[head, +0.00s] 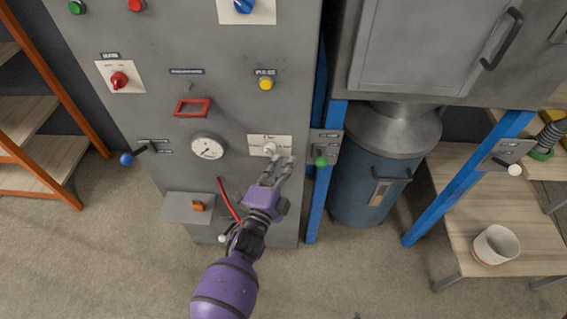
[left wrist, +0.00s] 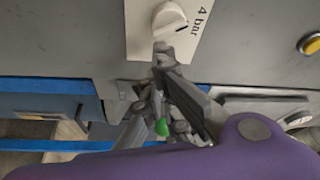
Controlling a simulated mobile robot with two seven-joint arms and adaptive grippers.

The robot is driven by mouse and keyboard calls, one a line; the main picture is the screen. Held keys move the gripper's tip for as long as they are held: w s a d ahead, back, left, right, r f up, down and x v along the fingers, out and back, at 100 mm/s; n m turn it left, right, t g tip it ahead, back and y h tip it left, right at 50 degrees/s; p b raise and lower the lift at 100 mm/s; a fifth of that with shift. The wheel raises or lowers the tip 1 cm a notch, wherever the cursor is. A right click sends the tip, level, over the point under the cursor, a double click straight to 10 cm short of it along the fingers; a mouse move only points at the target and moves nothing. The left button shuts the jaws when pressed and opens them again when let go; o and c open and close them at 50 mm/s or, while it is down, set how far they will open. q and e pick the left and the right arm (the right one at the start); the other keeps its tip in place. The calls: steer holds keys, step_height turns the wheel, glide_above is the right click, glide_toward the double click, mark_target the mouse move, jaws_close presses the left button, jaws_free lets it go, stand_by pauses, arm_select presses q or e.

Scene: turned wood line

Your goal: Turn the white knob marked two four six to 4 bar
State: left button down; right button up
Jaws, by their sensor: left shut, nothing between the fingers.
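The white knob (head: 269,148) sits on a pale plate (head: 256,143) on the grey cabinet front, right of the pressure gauge. In the left wrist view the white knob (left wrist: 169,19) has a dark pointer mark at its lower right, on the side towards the printed "4 bar" (left wrist: 202,25). Whether it points exactly at the mark I cannot tell. My left gripper (head: 281,161) is shut and empty, with its fingertips (left wrist: 163,55) just below the knob in the head view. Contact with the knob cannot be told. My right gripper is not in view.
A green-knobbed lever (head: 321,161) stands close to the right of my gripper.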

arm_select(q)
steer(key=shift+a+f+m+g, duration=0.15)
steer(key=shift+f+m+g, duration=0.25)
steer(key=shift+m, duration=0.9)
steer(key=shift+a+f, duration=0.1)
steer(key=shift+f, duration=0.2)
stand_by(0.7)
